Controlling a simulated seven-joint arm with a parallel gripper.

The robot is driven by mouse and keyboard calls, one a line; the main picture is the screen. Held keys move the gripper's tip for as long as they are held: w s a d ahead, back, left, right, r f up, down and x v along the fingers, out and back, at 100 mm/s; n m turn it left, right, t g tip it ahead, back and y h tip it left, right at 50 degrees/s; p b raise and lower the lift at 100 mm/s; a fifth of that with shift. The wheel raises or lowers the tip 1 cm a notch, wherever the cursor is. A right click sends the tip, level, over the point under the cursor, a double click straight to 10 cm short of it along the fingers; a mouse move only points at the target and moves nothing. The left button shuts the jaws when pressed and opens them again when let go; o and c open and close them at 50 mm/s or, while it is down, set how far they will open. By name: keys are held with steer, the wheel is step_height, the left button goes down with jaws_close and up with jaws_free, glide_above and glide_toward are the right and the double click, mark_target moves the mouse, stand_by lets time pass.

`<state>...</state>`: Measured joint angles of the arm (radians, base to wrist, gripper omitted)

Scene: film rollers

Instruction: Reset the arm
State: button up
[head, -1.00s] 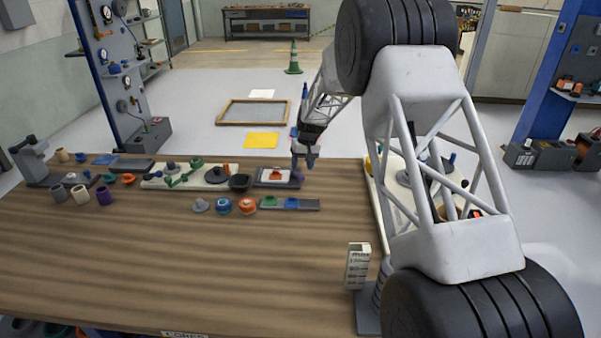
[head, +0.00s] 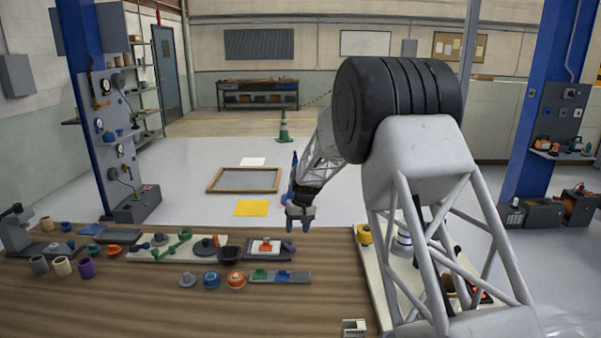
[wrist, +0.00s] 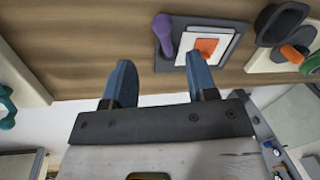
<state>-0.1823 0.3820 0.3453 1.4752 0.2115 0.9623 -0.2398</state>
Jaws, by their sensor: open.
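My gripper (head: 300,219) hangs in the air near the far edge of the wooden table (head: 180,305) in the head view. In the wrist view my gripper (wrist: 160,85) shows two blue fingers well apart with nothing between them. Beyond the fingertips lies a dark plate (wrist: 186,62) with a white square and an orange piece on it. A purple-handled piece (wrist: 163,35) lies at its edge. The same plate (head: 284,254) is just below and left of my gripper in the head view. My arm rises at the right.
A white board (head: 145,254) with green and dark parts lies left of the plate. Several cups and rollers, among them a purple cup (head: 86,268) and an orange roller (head: 236,280), stand nearby. A grey strip (head: 299,277) lies in front. The table's front is largely clear.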

steer(key=s+d+r+m+t, duration=0.1)
steer(key=s+d+r, duration=0.3)
steer(key=s+r, duration=0.45)
steer(key=s+d+r+h, duration=0.1)
steer(key=s+d+r, duration=0.4)
steer(key=s, duration=0.6)
steer(key=s+d+r+m+t, duration=0.1)
steer(key=s+d+r, duration=0.3)
steer(key=s+r, duration=0.45)
steer(key=s+d+f, duration=0.1)
steer(key=s+d, duration=0.1)
steer(key=s, duration=0.8)
steer(key=s+d+f+m, duration=0.1)
steer(key=s+d, duration=0.1)
steer(key=s, duration=0.9)
steer(key=s+d+f+t+h, duration=0.1)
steer(key=s+d, duration=0.2)
steer(key=s, duration=0.8)
steer(key=shift+f+m, duration=0.25)
steer(key=shift+m, duration=0.05)
